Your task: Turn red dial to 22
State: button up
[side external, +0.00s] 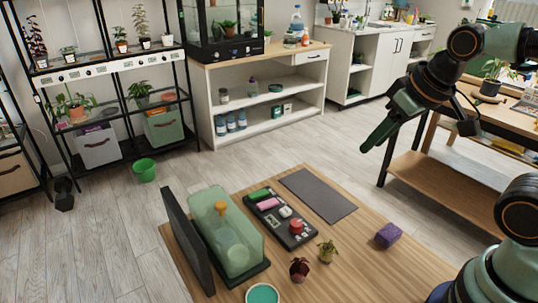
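The red dial (296,227) sits near the front end of a dark control panel (268,208) on the wooden table. The panel also carries a green part (260,194), a pink part (267,204) and a pale knob (285,212). The markings around the dial are too small to read, so its setting cannot be told. My gripper (376,138) is up in the air, to the right of and well above the panel, pointing down and left. It touches nothing. Its fingers overlap from this side, so its opening cannot be told.
A green translucent case (226,226) and an upright dark board (187,240) stand left of the panel. Two small plants (327,251) (299,269), a teal-topped dish (262,294) and a purple block (388,235) are nearby. A grey mat (318,195) lies behind. Bare wood is at right front.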

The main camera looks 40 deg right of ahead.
jog(key=o, duration=0.3)
jog(key=shift+w+a+f, duration=0.1)
jog(key=shift+w+a, duration=0.1)
jog(key=shift+w, duration=0.1)
jog(key=n+g, duration=0.6)
jog(key=n, duration=0.3)
send_over(296, 222)
notch_tip(296, 222, down, 10)
jog(key=f, duration=0.1)
notch_tip(296, 222, down, 12)
jog(key=shift+r, duration=0.2)
jog(key=shift+c, duration=0.3)
grip_shut()
